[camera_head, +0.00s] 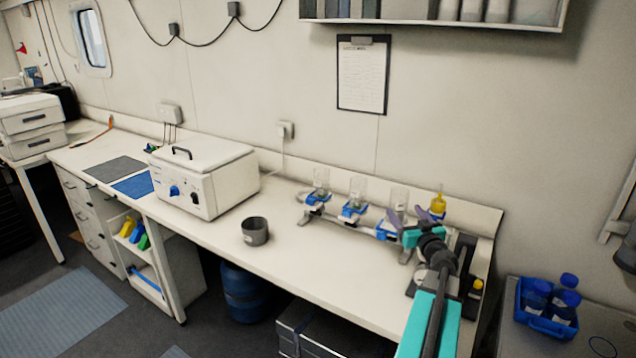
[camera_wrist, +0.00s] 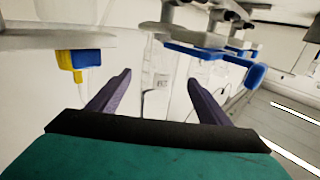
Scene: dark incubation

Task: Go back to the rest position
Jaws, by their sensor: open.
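My gripper (camera_head: 408,222) is at the right end of the white bench, in front of the rack of glass vessels. The wrist view looks tilted, with blue clamps (camera_wrist: 210,55) and a yellow and blue item (camera_wrist: 80,62) near the fingers. I cannot tell whether a finger touches the rack.
The rack's clear glass vessels (camera_head: 355,190) and a yellow-filled flask (camera_head: 438,203) stand close to my gripper. A dark grey cup (camera_head: 255,231) and a white lidded bath (camera_head: 205,180) stand further left. A blue crate (camera_head: 548,310) with blue-capped bottles is at right. The front middle bench is clear.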

